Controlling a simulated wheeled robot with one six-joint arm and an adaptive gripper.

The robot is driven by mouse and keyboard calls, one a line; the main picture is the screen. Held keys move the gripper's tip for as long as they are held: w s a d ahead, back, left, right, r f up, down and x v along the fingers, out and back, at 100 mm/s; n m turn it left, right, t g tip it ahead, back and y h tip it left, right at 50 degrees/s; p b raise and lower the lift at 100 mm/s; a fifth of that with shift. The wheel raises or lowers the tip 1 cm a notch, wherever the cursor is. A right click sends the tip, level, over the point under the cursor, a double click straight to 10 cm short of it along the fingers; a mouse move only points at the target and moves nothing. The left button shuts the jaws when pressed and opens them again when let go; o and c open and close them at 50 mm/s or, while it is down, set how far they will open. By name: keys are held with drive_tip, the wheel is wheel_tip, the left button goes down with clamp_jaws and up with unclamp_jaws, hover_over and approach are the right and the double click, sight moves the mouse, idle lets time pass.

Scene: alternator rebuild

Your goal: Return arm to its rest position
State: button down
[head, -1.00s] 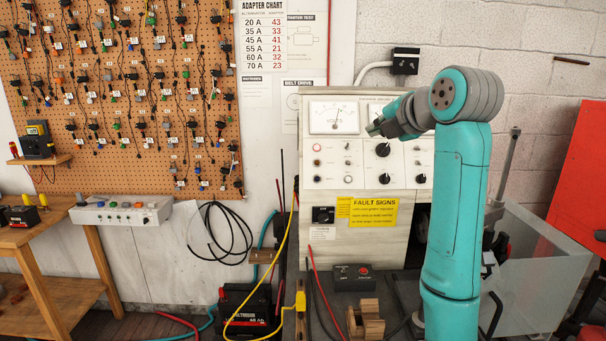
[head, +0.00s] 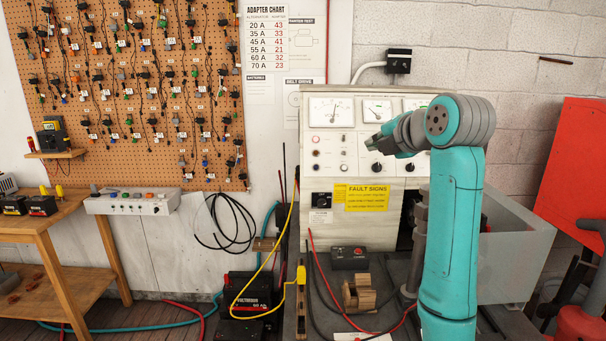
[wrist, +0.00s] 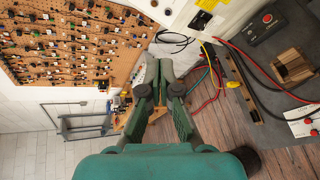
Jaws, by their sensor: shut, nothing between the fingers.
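My arm (head: 450,230) is teal with grey joints. It stands upright at the right of the head view, bent at the top so the forearm points away toward the test bench. My gripper (head: 374,142) shows small in front of the bench's meter panel, partly hidden by the wrist joint. In the wrist view my gripper (wrist: 161,82) is shut and empty, its dark green fingers close together. It hangs in free air, with the floor, pegboard and bench beyond it.
The grey test bench (head: 408,168) with meters stands behind my arm. A wooden block (head: 360,294) and black box (head: 349,257) lie on its top. A wooden table (head: 40,228) is at left, a red panel (head: 575,170) at right.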

wheel_tip(320, 180, down, 28)
drive_tip(key=s+r+m+h, duration=0.1)
drive_tip(key=s+m, duration=0.2)
drive_tip(key=m, duration=0.4)
drive_tip(key=s+d+f+m+t+h, duration=0.1)
drive_tip(key=s+f+m, duration=0.2)
drive_tip(key=s+f, duration=0.55)
drive_tip(key=s+d+f+m, duration=0.1)
drive_tip(key=s+f+m, duration=0.35)
drive_tip(key=f, duration=0.65)
drive_tip(key=s+f+m+h, duration=0.1)
drive_tip(key=s+f+m, duration=0.25)
drive_tip(key=s, duration=0.95)
drive_tip(key=s+f+m+h, duration=0.1)
drive_tip(key=s+f+m, duration=0.3)
drive_tip(key=s, duration=0.8)
drive_tip(key=s+r+m, duration=0.2)
drive_tip(key=s+r, duration=0.1)
drive_tip(key=s, duration=0.8)
drive_tip(key=s+d+r+m, duration=0.1)
drive_tip(key=s+r, duration=0.3)
drive_tip(key=s, duration=0.6)
drive_tip(key=shift+s+m+t, duration=0.4)
drive_tip(key=shift+m, duration=0.3)
drive_tip(key=c, duration=1.9)
unclamp_jaws()
